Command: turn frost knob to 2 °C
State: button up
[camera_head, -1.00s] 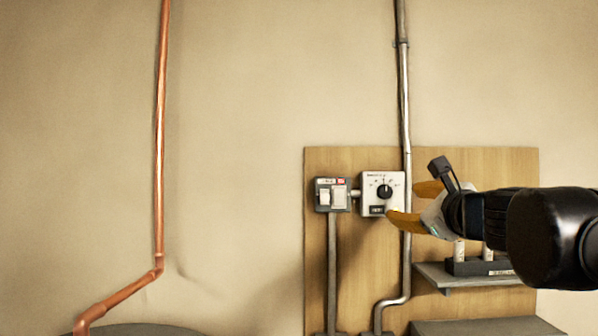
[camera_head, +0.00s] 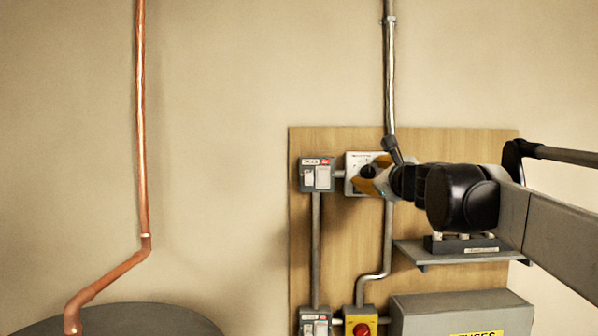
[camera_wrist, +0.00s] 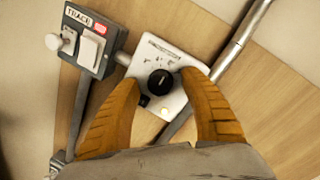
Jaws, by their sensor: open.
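The frost knob (camera_wrist: 160,82) is a round black dial with a light pointer line, on a white thermostat box (camera_wrist: 168,60) with printed marks. The numbers are too small to read. In the head view the knob (camera_head: 368,172) shows beside my gripper (camera_head: 366,178), whose yellow fingers cover the lower right of the box. In the wrist view my gripper (camera_wrist: 160,80) is open, with one orange-yellow finger on each side of the knob. The fingertips overlap the box's edges in the picture; I cannot tell whether they touch the knob. An amber light (camera_wrist: 164,111) shows low on the box.
A grey switch box labelled TRACE (camera_wrist: 92,42) is left of the thermostat. A metal conduit (camera_head: 390,80) runs close on the right. Below are a red button on a yellow box (camera_head: 361,328) and a grey fuse box (camera_head: 460,315). A copper pipe (camera_head: 141,120) is far left.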

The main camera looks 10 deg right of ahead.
grip_shut()
jog(key=shift+n, duration=0.4)
dwell(0.5)
jog(key=n+g+p, duration=0.1)
jog(key=n, duration=0.4)
jog(key=shift+a+r, duration=0.1)
jog(key=shift+r, duration=0.05)
jog(key=n+h, duration=0.1)
jog(key=n, duration=0.4)
jog(key=shift+g+p, duration=0.3)
jog(key=shift+h, duration=0.3)
